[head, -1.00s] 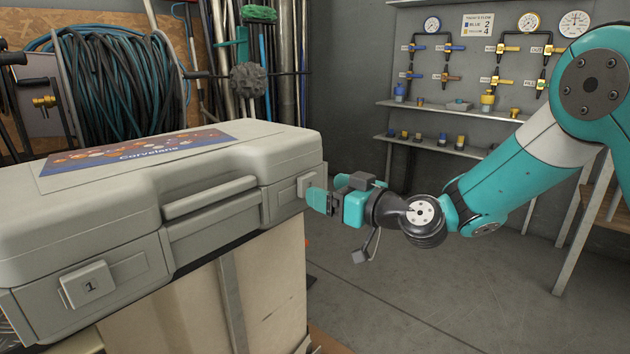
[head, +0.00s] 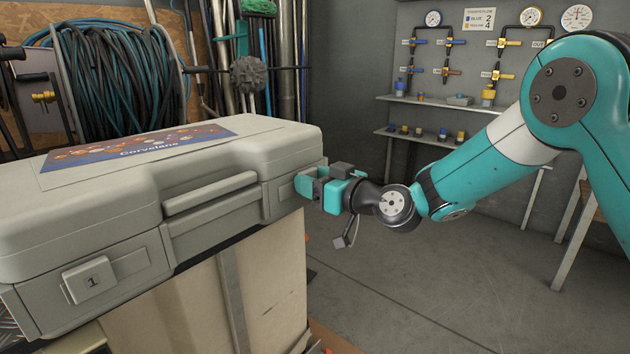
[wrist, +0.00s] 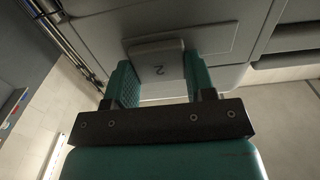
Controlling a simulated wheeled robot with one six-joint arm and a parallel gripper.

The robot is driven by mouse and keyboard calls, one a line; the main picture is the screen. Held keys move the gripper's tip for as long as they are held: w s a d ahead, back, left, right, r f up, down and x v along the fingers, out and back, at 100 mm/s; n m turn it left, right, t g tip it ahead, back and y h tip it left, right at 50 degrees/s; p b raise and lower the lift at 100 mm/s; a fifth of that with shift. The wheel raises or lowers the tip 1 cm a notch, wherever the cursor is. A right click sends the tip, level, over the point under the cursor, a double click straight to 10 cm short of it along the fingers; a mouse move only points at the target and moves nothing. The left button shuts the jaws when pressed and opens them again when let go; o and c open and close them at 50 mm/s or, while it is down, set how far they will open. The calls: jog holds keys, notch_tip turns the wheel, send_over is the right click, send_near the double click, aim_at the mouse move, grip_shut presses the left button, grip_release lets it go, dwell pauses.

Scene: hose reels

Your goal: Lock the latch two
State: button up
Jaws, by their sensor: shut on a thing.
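The grey case (head: 130,215) lies shut on a pale box, with a label on its lid. Latch two (wrist: 157,58) is a grey block marked 2 on the case front; in the wrist view it sits between my two teal fingers. My gripper (head: 303,185) is at the right end of the case front, shut on latch two; it also shows in the wrist view (wrist: 163,66). In the head view the gripper hides that latch. Latch one (head: 90,280), marked 1, is at the left of the front. The case handle (head: 210,193) is between them.
The pale box (head: 260,285) stands under the case. A hose reel (head: 120,75) and upright poles are behind it. Wall shelves (head: 440,142) with gauges and valves are at the back right. The floor (head: 420,285) to the right of the case is open.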

aim_at(288, 184)
jog(key=shift+s+a, duration=0.7)
jog(key=shift+s, duration=0.2)
jog(key=shift+s+a, duration=0.7)
jog(key=shift+s, duration=0.2)
jog(key=o, duration=1.3)
jog(key=shift+s+d, duration=0.1)
jog(key=shift+d, duration=0.1)
jog(key=b+v, duration=0.4)
jog(key=v, duration=1.3)
jog(key=shift+b, duration=0.3)
